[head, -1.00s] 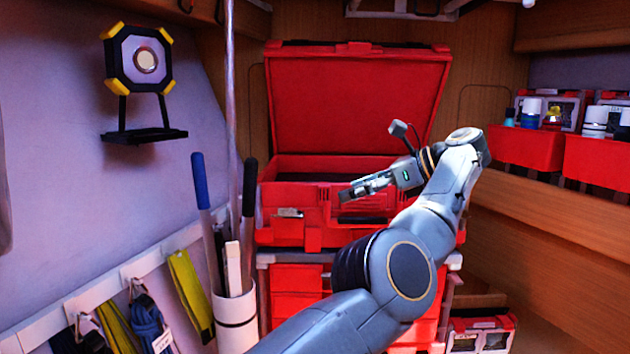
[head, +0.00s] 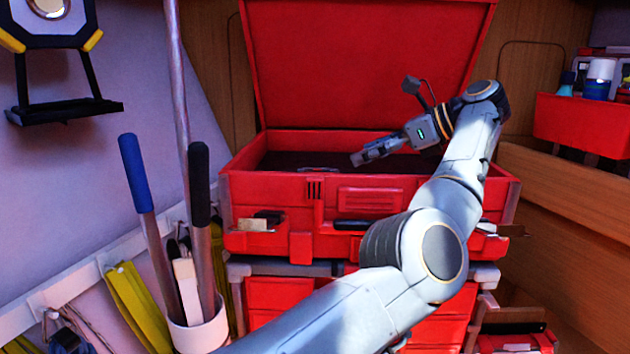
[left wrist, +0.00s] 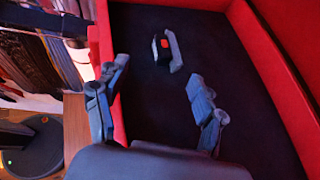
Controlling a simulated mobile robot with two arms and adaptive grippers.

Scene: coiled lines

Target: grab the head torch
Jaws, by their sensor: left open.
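The head torch (left wrist: 164,50) lies on the dark floor of the open red toolbox (head: 268,186). In the left wrist view it is a small dark body with a red spot and a grey curved band. In the head view only a thin grey edge (head: 320,169) shows behind the box's front wall; I cannot tell if it is the torch. My left gripper (head: 362,158) hangs over the box opening. In the left wrist view its fingers (left wrist: 158,70) are apart and empty, with the torch beyond the tips. My right gripper is not in view.
The raised red lid (head: 365,65) stands behind the opening. Long-handled tools in a white holder (head: 198,335) stand at the front left. A red bin (head: 580,125) with bottles is at the right. The box walls lie close around the gripper.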

